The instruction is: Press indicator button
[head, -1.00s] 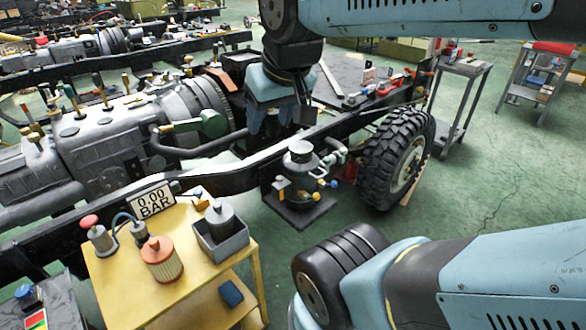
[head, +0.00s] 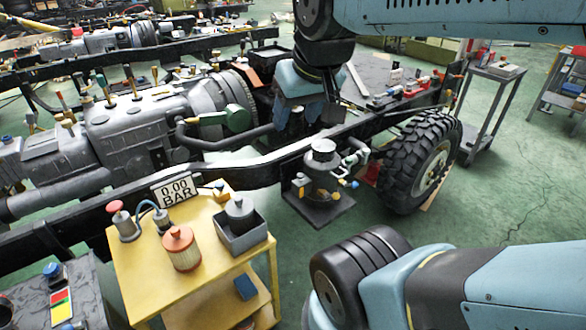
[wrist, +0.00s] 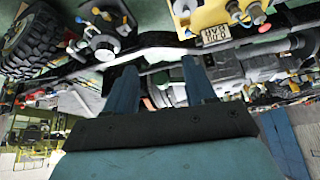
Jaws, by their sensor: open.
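My gripper (head: 309,100) hangs from the arm over the chassis frame in the head view, beside the grey engine. In the wrist view, the blue fingers of my gripper (wrist: 160,88) stand apart with nothing held between them. A blue button (head: 52,270) sits on a dark box at the lower left, beside a red, yellow and green strip (head: 61,304). A red-topped knob (head: 115,206) stands on the yellow table. I cannot tell which of these is the indicator button. My gripper is well apart from both.
The yellow table (head: 205,228) carries a filter (head: 180,248), a grey bin (head: 241,236) and a 0.00 BAR display (head: 174,190). The black chassis rail (head: 240,172) runs between table and engine. A large tyre (head: 421,165) stands right.

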